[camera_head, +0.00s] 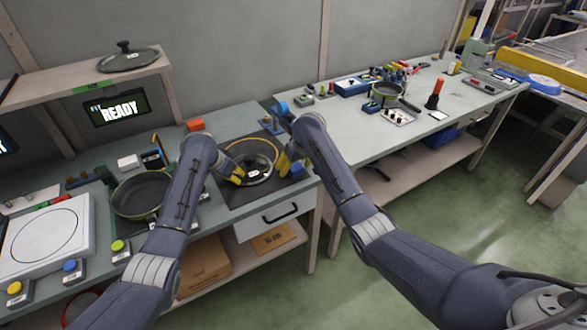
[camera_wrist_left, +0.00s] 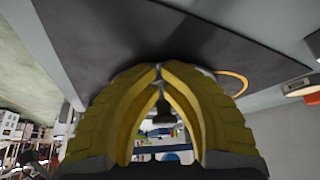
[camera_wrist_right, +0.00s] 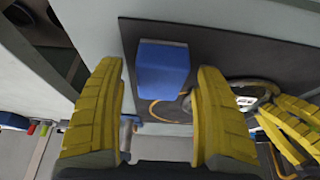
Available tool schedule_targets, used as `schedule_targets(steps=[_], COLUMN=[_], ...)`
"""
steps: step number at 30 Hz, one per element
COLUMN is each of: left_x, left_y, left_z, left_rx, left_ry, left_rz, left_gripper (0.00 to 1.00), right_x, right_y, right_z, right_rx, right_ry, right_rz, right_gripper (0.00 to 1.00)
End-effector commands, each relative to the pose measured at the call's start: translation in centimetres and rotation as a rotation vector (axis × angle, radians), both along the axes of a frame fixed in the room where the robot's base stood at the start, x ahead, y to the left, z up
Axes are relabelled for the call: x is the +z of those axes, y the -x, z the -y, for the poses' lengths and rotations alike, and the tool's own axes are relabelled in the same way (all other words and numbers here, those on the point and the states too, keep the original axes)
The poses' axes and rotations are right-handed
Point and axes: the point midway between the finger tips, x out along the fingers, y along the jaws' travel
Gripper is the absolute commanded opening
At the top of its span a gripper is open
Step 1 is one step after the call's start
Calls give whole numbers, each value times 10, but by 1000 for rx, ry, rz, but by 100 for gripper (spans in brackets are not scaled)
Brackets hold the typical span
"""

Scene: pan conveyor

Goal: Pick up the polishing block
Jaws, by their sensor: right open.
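The polishing block, a blue block (camera_head: 297,169), lies on the dark mat (camera_head: 233,190) at its right edge. It also shows in the right wrist view (camera_wrist_right: 162,70). My right gripper (camera_head: 284,160) is open and empty; its two yellow fingers point toward the block, which shows beyond and between them in the right wrist view. A glass lid (camera_head: 254,164) with a metal rim is over the mat. My left gripper (camera_head: 236,174) is at the lid's left edge, its fingertips brought together and apparently shut on the rim; the exact contact is hidden.
A pan (camera_head: 142,194) stands left of my left arm, beside a white scale-like plate (camera_head: 46,238). A blue stand (camera_head: 277,118) is behind the mat. A drawer (camera_head: 278,214) is under the block's table edge. The bench to the right (camera_head: 350,128) has clear room at its front.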

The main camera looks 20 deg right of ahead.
Motion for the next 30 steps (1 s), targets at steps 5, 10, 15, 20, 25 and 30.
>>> schedule_targets(steps=[5, 10, 15, 20, 25, 30], left_x=[-4, -4, -4, -4, -4, -4], left_y=[2, 2, 2, 2, 2, 2], left_z=[0, 0, 0, 0, 0, 0], left_rx=[-1, -1, -1, -1, -1, -1], left_ry=[-2, -2, -2, -2, -2, -2], left_rz=[-6, -6, -6, -6, -6, -6], left_gripper=[0, 0, 0, 0, 0, 0], right_x=[0, 0, 0, 1, 0, 11], right_y=[0, 0, 0, 0, 0, -1], right_z=[0, 0, 0, 0, 0, 0], right_rx=[0, -1, -1, -1, -1, -1], right_ry=[0, 0, 0, -1, 0, -1], right_rz=[0, 0, 0, 1, 0, 2], right_gripper=[67, 48, 28, 9, 7, 6])
